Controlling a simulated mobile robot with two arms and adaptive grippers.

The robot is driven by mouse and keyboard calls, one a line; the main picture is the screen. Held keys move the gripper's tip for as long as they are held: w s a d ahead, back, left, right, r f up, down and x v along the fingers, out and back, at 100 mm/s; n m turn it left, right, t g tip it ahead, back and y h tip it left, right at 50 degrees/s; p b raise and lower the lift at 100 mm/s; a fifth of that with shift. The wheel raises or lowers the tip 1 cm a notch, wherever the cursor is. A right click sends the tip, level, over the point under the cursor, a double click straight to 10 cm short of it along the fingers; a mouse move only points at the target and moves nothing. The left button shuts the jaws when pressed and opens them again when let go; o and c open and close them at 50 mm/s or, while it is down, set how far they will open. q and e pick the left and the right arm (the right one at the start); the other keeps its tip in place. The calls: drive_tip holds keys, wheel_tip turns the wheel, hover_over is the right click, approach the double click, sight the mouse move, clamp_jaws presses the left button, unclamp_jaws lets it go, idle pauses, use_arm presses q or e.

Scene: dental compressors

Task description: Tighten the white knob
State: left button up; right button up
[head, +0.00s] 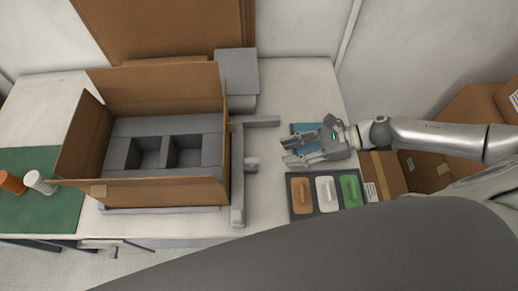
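A white ribbed cylinder (36,181), which looks like a knob, is on the green mat (50,215) at the far left. An orange ribbed piece (11,182) is beside it. A white piece with a raised grip (326,194) also lies in a dark tray, between an orange one (302,195) and a green one (350,190). I cannot tell which white thing is the named knob. My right gripper (285,151) is above the table just behind the tray, fingers apart and pointing left, with nothing between them. My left gripper is not in view.
An open cardboard box (160,193) with grey foam (205,145) stands mid-table. A grey frame (238,190) is right of it. A blue item (300,127) lies partly behind my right gripper. Grey boxes (237,70) are at the back; cartons (460,115) stand at right.

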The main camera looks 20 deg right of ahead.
sight(258, 160)
drive_tip(key=p+x, duration=0.1)
drive_tip(key=x, duration=0.3)
drive_tip(key=shift+w+a+r+p, duration=0.1)
drive_tip(key=shift+a+p, duration=0.25)
drive_tip(key=shift+a, duration=0.05)
drive_tip(key=p+x, duration=0.1)
drive_tip(key=x, duration=0.3)
drive_tip(key=shift+d, duration=0.1)
drive_tip(key=shift+f, duration=0.3)
drive_tip(key=shift+c, duration=0.5)
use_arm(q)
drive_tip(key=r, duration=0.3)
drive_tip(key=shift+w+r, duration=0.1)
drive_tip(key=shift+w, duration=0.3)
use_arm(e)
clamp_jaws()
